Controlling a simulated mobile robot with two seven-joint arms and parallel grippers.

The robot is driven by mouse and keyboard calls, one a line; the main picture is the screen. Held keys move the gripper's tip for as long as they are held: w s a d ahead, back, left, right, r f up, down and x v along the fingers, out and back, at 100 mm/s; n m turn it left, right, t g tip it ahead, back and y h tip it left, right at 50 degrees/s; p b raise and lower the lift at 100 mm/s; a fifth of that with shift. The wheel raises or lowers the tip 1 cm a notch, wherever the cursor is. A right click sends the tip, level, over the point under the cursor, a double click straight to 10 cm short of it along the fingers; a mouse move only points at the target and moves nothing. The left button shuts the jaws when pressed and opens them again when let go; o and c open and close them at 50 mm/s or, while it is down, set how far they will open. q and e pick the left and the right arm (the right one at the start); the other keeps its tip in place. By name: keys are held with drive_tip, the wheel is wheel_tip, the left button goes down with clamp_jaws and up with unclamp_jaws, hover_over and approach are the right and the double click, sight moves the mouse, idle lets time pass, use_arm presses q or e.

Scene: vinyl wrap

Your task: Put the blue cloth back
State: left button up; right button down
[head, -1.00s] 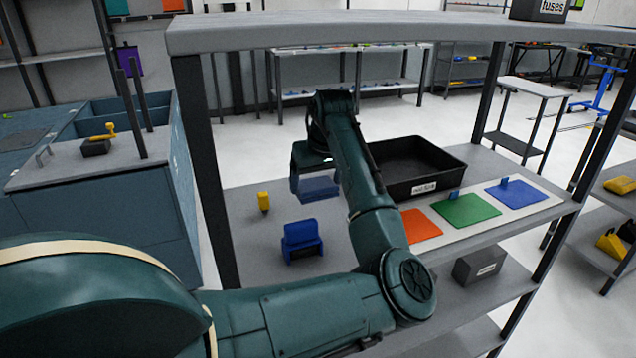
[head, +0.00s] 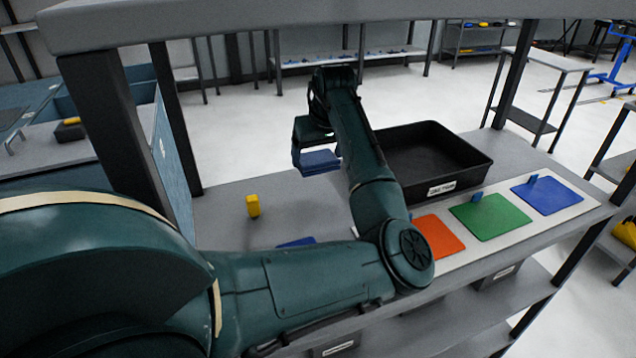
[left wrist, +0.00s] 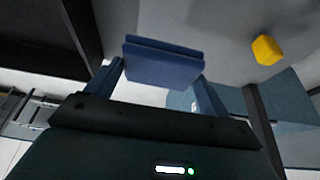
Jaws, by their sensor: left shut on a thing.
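The blue cloth (left wrist: 163,63) is a folded, flat-sided blue bundle between the two fingers of my left gripper (left wrist: 160,80) in the left wrist view. In the head view, my left gripper (head: 318,152) is shut on the cloth (head: 316,163) and holds it just left of the black bin, above the shelf board. A blue square (head: 547,195) lies at the right end of a white strip, beside a green square (head: 489,216) and an orange square (head: 438,237). My right gripper is not in view.
The black bin (head: 455,190) with a white label stands on the grey shelf (head: 225,215). A yellow block (head: 253,206) stands at left; a blue object (head: 297,242) is mostly hidden by my arm. Shelf posts and an upper board (head: 300,18) frame the space.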

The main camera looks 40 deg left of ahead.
use_arm(q)
wheel_tip(320, 180, down, 8)
drive_tip(key=shift+r, duration=0.25)
drive_tip(key=o, duration=0.8)
drive_tip(key=v, duration=1.2)
drive_tip(key=shift+s, duration=0.1)
